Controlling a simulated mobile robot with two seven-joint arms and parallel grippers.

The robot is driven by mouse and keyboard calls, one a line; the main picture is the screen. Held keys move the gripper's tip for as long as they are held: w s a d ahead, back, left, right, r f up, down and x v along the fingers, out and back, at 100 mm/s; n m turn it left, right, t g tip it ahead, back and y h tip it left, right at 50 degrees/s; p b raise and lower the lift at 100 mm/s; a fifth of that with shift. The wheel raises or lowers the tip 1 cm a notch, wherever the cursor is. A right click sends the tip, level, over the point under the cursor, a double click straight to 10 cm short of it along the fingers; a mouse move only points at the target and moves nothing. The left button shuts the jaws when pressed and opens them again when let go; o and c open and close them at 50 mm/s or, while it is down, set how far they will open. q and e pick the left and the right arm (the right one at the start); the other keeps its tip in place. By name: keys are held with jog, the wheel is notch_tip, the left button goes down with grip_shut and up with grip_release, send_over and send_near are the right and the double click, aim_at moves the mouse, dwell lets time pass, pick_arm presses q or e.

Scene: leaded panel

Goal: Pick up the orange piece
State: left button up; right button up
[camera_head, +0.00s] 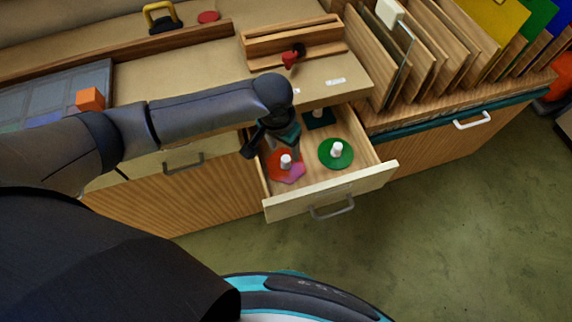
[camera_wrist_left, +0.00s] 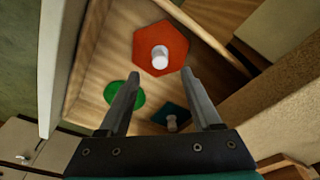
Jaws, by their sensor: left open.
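The orange piece (camera_head: 275,163) is a flat, orange-red polygon with a white knob, lying in the open drawer (camera_head: 371,178). It also shows in the left wrist view (camera_wrist_left: 143,50), just beyond my fingertips. My left gripper (camera_head: 273,147) is over the drawer's left part, in the head view partly in front of the piece. In the left wrist view my left gripper (camera_wrist_left: 160,76) has its two fingers apart with nothing between the tips. A pink patch (camera_head: 293,175) shows at the piece's front edge. My right gripper is not in view.
A green disc (camera_head: 330,160) with a white knob lies to the right in the drawer, and a dark teal piece (camera_head: 322,121) at its back. An orange cube (camera_head: 90,98) sits on the bench. Upright panels stand in a rack (camera_head: 440,90). The drawer walls surround the pieces closely.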

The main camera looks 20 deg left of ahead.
aim_at(286, 158)
pick_arm(q)
jog(key=shift+w+f, duration=0.1)
jog(key=shift+f, duration=0.55)
jog(key=shift+w+f, duration=0.1)
jog(key=shift+f, duration=0.35)
jog(key=f, duration=0.1)
jog(key=f+b, duration=0.1)
jog(key=f, duration=0.1)
jog(key=f+b, duration=0.1)
jog(key=shift+w+d+f, duration=0.15)
jog(key=shift+w+f, duration=0.15)
jog(key=shift+c, duration=0.4)
grip_shut()
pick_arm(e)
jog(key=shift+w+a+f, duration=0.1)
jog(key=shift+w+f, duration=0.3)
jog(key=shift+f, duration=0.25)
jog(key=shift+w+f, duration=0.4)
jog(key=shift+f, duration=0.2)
